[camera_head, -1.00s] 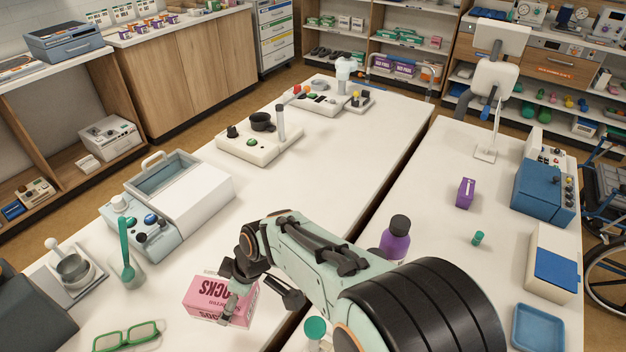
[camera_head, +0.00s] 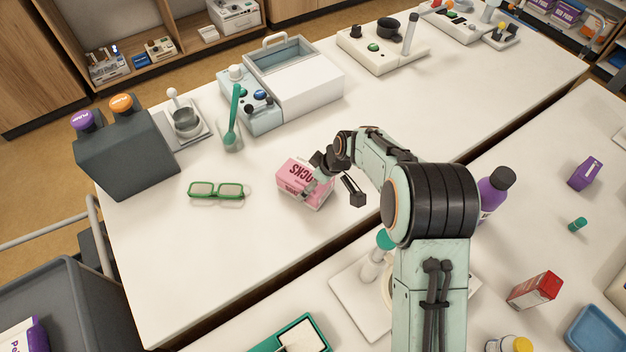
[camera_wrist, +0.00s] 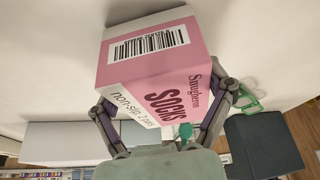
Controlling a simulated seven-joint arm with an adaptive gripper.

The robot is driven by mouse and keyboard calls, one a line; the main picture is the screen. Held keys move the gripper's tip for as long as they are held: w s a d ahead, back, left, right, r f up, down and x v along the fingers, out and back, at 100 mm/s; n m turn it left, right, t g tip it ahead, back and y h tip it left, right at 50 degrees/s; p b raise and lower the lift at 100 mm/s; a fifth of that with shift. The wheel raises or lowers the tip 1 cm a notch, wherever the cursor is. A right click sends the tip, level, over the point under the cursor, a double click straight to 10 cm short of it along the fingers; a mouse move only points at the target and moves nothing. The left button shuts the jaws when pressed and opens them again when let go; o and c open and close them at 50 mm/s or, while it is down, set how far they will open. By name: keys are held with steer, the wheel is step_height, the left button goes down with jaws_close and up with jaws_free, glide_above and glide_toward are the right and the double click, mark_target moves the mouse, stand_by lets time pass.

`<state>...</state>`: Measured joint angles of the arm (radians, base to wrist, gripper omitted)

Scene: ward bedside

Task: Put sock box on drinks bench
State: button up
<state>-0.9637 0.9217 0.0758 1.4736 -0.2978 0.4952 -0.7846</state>
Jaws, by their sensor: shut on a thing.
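The sock box (camera_head: 296,186), pink with a white lower band, is at the white bench (camera_head: 190,268) left of the gap. My gripper (camera_head: 326,186) is shut on it, with one finger pad seen against the near side. In the wrist view the sock box (camera_wrist: 150,85) fills the upper middle between the two fingers of my gripper (camera_wrist: 165,118), its barcode and "Socks" lettering showing. I cannot tell whether the box touches the bench top. No label shows which surface is the drinks bench.
Green glasses (camera_head: 217,190) lie left of the box. A cup with a green spoon (camera_head: 233,125), a grey-blue machine (camera_head: 290,80) and a dark pump dispenser (camera_head: 125,150) stand behind.

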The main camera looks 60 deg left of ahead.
steer(key=shift+f, duration=0.15)
steer(key=o, duration=1)
steer(key=shift+o, duration=0.2)
